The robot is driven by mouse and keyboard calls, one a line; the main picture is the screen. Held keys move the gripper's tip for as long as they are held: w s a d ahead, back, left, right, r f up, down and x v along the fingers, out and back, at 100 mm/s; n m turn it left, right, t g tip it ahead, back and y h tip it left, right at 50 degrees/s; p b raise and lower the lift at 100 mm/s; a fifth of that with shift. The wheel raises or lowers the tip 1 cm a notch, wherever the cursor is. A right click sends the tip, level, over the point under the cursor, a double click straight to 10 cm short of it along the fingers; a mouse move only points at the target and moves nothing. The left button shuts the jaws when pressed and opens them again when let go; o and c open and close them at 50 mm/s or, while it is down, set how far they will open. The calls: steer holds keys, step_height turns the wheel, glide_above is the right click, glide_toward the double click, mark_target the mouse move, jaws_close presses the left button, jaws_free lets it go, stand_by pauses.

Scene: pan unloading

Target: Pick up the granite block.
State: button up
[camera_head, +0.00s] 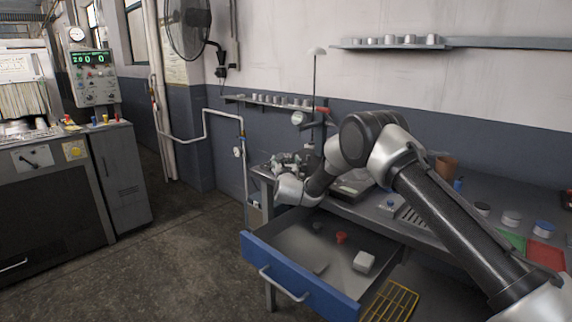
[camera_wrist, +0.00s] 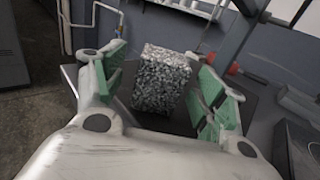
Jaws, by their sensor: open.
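The granite block (camera_wrist: 162,82), speckled grey and box-shaped, stands upright on a dark flat surface (camera_wrist: 262,103) in the wrist view. My gripper (camera_wrist: 160,90) is open, with one green-padded finger on each side of the block. A gap shows at the left finger; at the right one the gap is narrow, and I cannot tell if it touches. In the head view my gripper (camera_head: 293,163) is at the far left end of the workbench (camera_head: 372,208). I cannot make out the block clearly there, among the fingers.
A blue-fronted drawer (camera_head: 290,282) stands open below the bench, holding a white block (camera_head: 364,261) and a red piece (camera_head: 341,237). A lamp (camera_head: 315,90) rises behind my gripper. A red tray (camera_head: 545,255) and several small containers are at the right.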

mark_target(286, 162)
steer(key=shift+w+a+f, duration=0.1)
steer(key=shift+w+a, duration=0.05)
steer(key=shift+w, duration=1.4)
steer(key=c, duration=1.5)
steer(key=shift+r, duration=0.2)
jaws_close()
